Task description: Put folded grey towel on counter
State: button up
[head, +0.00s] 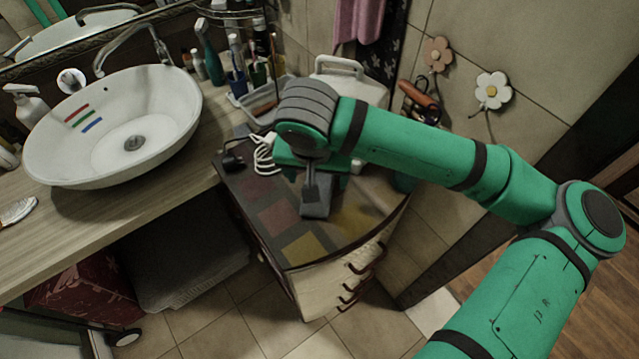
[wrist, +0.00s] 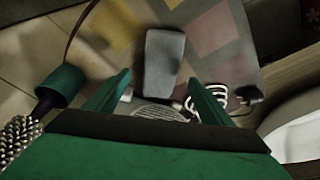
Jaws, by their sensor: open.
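The folded grey towel (head: 317,209) lies on the patterned top of a drawer cabinet (head: 262,190). My gripper (head: 312,172) is above that cabinet top, close to the towel, and partly hides it in the head view. In the wrist view the towel (wrist: 164,62) is a narrow grey block, with its near end between the tips of my open gripper (wrist: 157,82). The fingers stand apart on either side, and nothing is held. I cannot tell how high the fingertips are above the towel. The wooden counter (head: 150,212) is at the left, under the white basin (head: 120,130).
A white cable (head: 264,155) and a dark plug (head: 232,161) lie on the cabinet beside my gripper. A tray with bottles and cups (head: 262,98) stands at the back. A soap dispenser (head: 27,104) and a brush (head: 17,212) are on the counter. Bare counter shows before the basin.

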aim_at(317, 182)
jog(key=x, duration=0.5)
jog(key=shift+w, duration=0.2)
jog(key=shift+r, duration=0.1)
jog(key=c, duration=1.2)
jog(key=shift+a+r, duration=0.15)
jog(key=shift+r, duration=0.15)
notch_tip(317, 182, up, 11)
jog(key=s+a, duration=0.4)
jog(key=a, duration=0.1)
jog(key=s+a, duration=0.3)
jog(key=a, duration=0.2)
jog(key=s+a, duration=0.4)
jog(key=a, duration=0.2)
jog(key=shift+s, duration=0.35)
